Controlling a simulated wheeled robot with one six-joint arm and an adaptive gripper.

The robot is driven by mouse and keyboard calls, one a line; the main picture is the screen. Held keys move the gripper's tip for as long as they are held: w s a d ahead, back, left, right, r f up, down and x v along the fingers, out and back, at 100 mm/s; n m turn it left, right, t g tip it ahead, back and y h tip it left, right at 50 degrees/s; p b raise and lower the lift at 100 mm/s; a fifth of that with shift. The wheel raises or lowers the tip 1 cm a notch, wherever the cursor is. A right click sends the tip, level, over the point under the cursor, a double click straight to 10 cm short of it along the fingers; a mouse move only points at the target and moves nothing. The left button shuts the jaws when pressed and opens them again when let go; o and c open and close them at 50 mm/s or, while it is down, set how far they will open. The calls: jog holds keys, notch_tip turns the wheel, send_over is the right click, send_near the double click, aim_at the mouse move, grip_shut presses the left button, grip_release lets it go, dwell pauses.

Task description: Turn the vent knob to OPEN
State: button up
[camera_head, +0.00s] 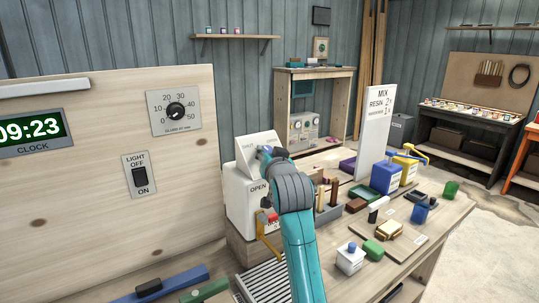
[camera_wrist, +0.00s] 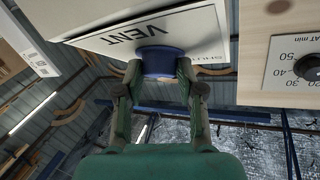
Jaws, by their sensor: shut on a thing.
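The vent knob is blue and round and shows in the wrist view (camera_wrist: 160,62), just under the word VENT on a pale panel (camera_wrist: 205,25). My gripper (camera_wrist: 157,72) has a finger on each side of the knob and is shut on it. The panel's SHUT label (camera_wrist: 208,60) is right of the knob in the wrist view.
The wooden wall panel (camera_head: 95,200) with a dial (camera_head: 175,112), light switch (camera_head: 139,175) and clock (camera_head: 35,132) stands left of the vent box. A red-topped part (camera_head: 268,217) and yellow handle (camera_head: 266,240) are below my wrist. The bench to the right is crowded.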

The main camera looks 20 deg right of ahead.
jog(key=m+h, duration=0.1)
jog(key=m+g+h, duration=0.1)
jog(key=m, duration=0.1)
jog(key=m+h, duration=0.1)
jog(key=shift+w+a+r+m+g, duration=0.1)
jog(key=shift+a+r+m+g, duration=0.05)
jog(key=shift+a+m+g, duration=0.25)
jog(key=m+g+h, duration=0.1)
jog(key=m, duration=0.1)
jog(key=m+g+h, duration=0.1)
jog(key=m, duration=0.1)
jog(key=shift+w+r, duration=0.15)
jog(key=m+g, duration=0.1)
jog(key=m, duration=0.1)
jog(key=m+g+h, duration=0.1)
jog(key=g, duration=0.1)
jog(key=shift+w+a+r+m, duration=0.1)
jog(key=shift+a+r+m, duration=0.1)
jog(key=shift+m, duration=0.2)
jog(key=shift+w+r+m+g, duration=0.1)
jog(key=shift+w+m+g, duration=0.05)
jog(key=shift+m+g, duration=1.5)
jog(key=shift+m, duration=0.25)
jog(key=o, duration=1.2)
jog(key=shift+c, duration=0.2)
